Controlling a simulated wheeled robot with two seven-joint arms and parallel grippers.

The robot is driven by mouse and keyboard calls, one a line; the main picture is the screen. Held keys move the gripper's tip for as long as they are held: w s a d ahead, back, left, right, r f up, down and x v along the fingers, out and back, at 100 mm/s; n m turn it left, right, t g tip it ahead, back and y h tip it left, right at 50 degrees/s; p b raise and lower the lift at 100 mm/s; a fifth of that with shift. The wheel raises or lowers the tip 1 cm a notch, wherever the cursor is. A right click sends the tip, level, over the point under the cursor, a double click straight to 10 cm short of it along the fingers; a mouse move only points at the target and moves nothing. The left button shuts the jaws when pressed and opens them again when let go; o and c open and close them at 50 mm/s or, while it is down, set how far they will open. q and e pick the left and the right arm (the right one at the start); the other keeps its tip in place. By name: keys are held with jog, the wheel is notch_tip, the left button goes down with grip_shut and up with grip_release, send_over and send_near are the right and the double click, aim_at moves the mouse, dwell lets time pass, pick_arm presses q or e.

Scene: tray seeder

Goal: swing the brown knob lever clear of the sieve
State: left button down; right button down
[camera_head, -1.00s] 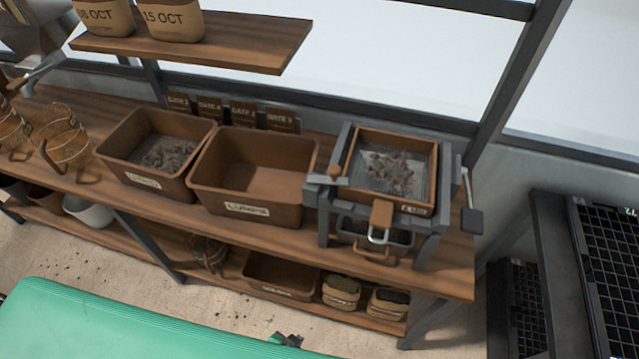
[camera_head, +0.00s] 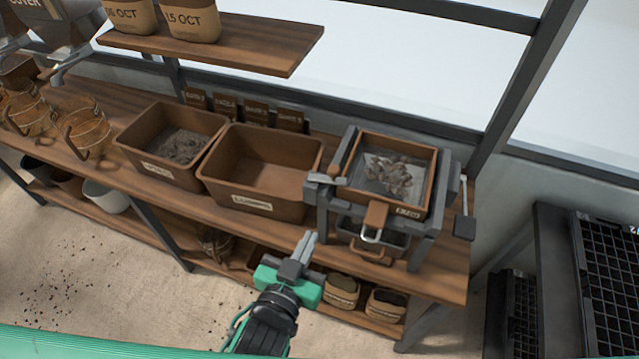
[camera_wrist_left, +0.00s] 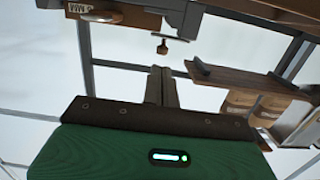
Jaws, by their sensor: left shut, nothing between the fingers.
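The sieve (camera_head: 431,190) is a brown square frame with a mesh holding dark lumps, seated in a grey stand (camera_head: 322,212) on the bench. The brown knob lever (camera_head: 342,182) appears at the stand's front left corner, beside the sieve's rim; it is small here. In the left wrist view a brown knob (camera_wrist_left: 162,48) hangs beyond the fingers, below the grey stand. My left gripper (camera_head: 310,238) is shut and empty, in front of the bench edge, below and left of the lever and apart from it. My right gripper is out of view.
A brown lumps bin (camera_head: 262,203) stands left of the stand, with another bin (camera_head: 150,160) beside it. A grey crank (camera_head: 464,226) is on the stand's right. A brown sieve handle (camera_head: 376,215) sticks out in front. Black trays (camera_head: 575,260) stand at right.

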aim_at(331, 174)
pick_arm(q)
jog(key=shift+s+a+r+t, duration=0.15)
jog(key=shift+a+r, duration=0.05)
jog(key=shift+r, duration=0.45)
jog(key=shift+s+a+r+t, duration=0.1)
jog(key=shift+a+r+t, duration=0.05)
jog(key=shift+r, duration=0.45)
jog(key=shift+w, duration=0.1)
jog(key=b+x, duration=0.1)
jog(key=x, duration=1.2)
jog(key=shift+w+f+b, duration=0.2)
jog(key=shift+w+b, duration=0.15)
jog(key=shift+w, duration=0.05)
jog(key=shift+n+y, duration=0.3)
jog(key=shift+y, duration=0.1)
